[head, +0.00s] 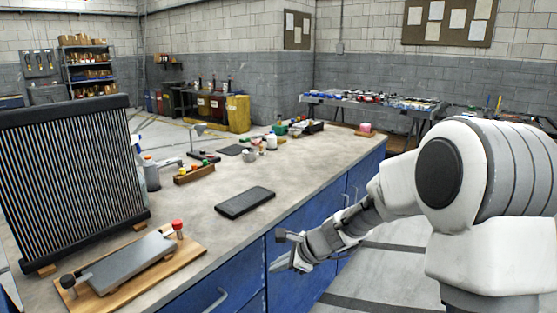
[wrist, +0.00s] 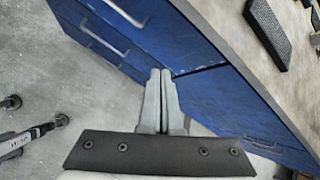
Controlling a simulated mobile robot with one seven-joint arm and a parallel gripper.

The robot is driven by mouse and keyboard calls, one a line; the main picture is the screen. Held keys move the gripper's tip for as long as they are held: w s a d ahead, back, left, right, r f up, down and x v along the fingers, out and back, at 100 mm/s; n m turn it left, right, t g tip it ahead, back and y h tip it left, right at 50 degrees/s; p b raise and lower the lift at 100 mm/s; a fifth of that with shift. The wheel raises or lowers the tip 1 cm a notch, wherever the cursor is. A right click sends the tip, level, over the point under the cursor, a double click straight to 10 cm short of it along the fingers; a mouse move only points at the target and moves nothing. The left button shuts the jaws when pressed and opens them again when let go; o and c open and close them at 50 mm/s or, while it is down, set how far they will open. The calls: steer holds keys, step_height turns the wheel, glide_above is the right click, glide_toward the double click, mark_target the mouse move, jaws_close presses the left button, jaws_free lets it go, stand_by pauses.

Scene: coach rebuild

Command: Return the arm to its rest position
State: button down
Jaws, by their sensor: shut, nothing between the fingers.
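My arm reaches in from the right in the head view, in front of the blue cabinet (head: 343,205). My gripper (head: 279,252) hangs beside the workbench, near the bench's front edge. In the wrist view my gripper (wrist: 160,72) has its two grey fingers together with nothing between them. The fingers point at the blue drawer fronts (wrist: 110,42). Whether the tips touch the drawer fronts, I cannot tell.
The workbench top (head: 190,232) holds a dark flat pad (head: 245,202), a large black radiator (head: 70,180) and a wooden board (head: 135,272) with a grey plate. Small items stand farther back. Drawer handles (head: 216,300) stick out. Grey floor (head: 385,262) lies open beside the bench.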

steer(key=s+d+r+n+h+p, duration=0.1)
steer(key=s+d+r+n+p, duration=0.1)
steer(key=s+r+n, duration=0.6)
steer(key=s+d+r+n+h+p, duration=0.2)
steer(key=s+d+r+n, duration=0.3)
steer(key=s, duration=0.5)
steer(key=s+d+r+n+h+p, duration=0.3)
steer(key=s+d+r, duration=0.4)
steer(key=s+r, duration=0.3)
steer(key=s+n+h, duration=0.1)
steer(key=n, duration=0.1)
steer(key=shift+n+t+p, duration=0.3)
steer(key=shift+n+p, duration=0.05)
steer(key=shift+n, duration=0.05)
steer(key=shift+d, duration=0.1)
